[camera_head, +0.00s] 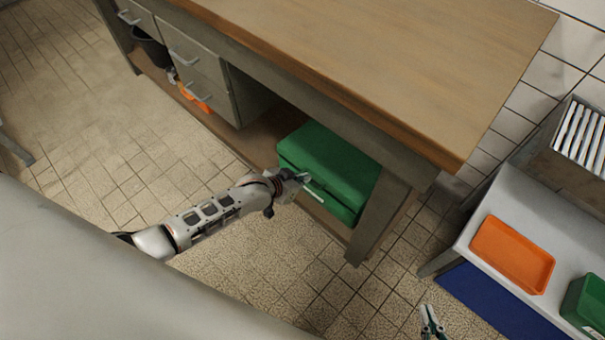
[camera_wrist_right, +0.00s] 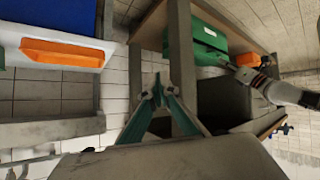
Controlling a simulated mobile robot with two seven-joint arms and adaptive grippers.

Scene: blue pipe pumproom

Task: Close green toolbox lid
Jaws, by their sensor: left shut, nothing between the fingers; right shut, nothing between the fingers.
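The green toolbox (camera_head: 335,165) sits on the low shelf under the workbench, near its right leg. Its top looks flat and lid-covered, but I cannot tell whether the lid is fully down. My left gripper (camera_head: 303,178) is shut and empty at the toolbox's front edge; I cannot tell whether it touches. In the right wrist view the toolbox (camera_wrist_right: 207,42) shows a white label, and my left arm reaches to it. My right gripper (camera_head: 431,318) is shut and empty, low over the floor and away from the toolbox; its fingers also show in the wrist view (camera_wrist_right: 158,82).
The workbench top (camera_head: 390,60) overhangs the toolbox, and its leg (camera_head: 378,222) stands just right of it. Drawers (camera_head: 190,60) are on the left. A side table at right holds an orange tray (camera_head: 512,254) and a green bin (camera_head: 588,303). The tiled floor in front is clear.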

